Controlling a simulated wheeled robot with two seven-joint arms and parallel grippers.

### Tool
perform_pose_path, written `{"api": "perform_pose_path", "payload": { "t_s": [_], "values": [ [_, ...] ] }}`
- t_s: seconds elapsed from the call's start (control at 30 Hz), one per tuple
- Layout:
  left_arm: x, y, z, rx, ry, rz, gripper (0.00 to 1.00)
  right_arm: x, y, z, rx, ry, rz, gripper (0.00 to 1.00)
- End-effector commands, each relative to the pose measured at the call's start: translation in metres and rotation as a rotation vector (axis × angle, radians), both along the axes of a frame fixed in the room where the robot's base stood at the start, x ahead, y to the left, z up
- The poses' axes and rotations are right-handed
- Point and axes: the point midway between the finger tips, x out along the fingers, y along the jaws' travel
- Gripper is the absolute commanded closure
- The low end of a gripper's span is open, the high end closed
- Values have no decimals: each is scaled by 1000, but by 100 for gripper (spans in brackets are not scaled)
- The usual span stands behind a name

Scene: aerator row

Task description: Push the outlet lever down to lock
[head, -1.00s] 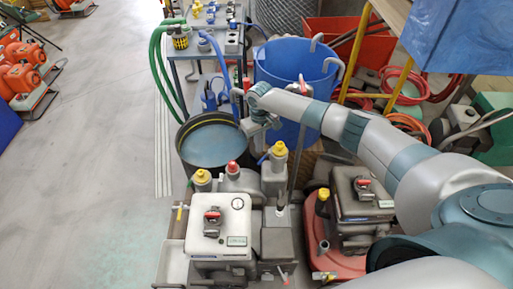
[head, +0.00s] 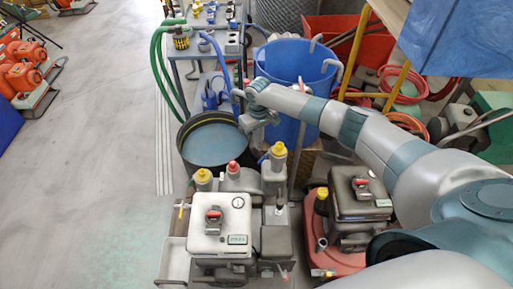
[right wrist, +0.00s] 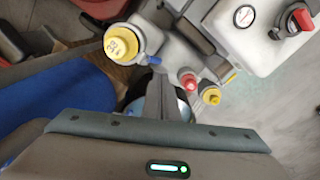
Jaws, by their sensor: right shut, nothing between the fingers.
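The white aerator unit (head: 222,215) stands at lower centre in the head view, with a round gauge and a red-handled valve. It also shows at top right in the right wrist view (right wrist: 262,40). Behind it stand a yellow-capped fitting (head: 279,150) and a red cap (head: 233,167). A small blue lever (right wrist: 155,60) sits beside the yellow-capped fitting (right wrist: 121,45); I cannot tell for sure that it is the outlet lever. My right gripper (right wrist: 164,82) is shut and empty, its tips close to the blue lever; contact cannot be told. My left gripper is not in view.
A black round tub (head: 210,143) and a blue barrel (head: 287,85) stand behind the unit. A dark pump on a red base (head: 340,262) is to the right. A worktable (head: 225,45) with hoses stands at the back.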

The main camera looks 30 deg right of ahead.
Motion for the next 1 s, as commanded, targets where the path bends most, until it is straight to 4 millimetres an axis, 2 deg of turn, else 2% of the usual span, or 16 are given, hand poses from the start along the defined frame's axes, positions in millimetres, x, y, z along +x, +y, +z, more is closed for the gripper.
{"api": "perform_pose_path", "payload": {
  "t_s": [0.1, 0.2, 0.63, 1.0],
  "values": [
    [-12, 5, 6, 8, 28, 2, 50, 1, 1, 8, 1, 0, 0, 100],
    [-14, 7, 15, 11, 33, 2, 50, 1, 3, 18, 1, 0, 0, 100],
    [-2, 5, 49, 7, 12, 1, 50, 4, 8, 52, 1, 0, 0, 100],
    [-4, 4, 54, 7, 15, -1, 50, 4, 10, 57, 0, 0, 0, 100]
  ]
}}
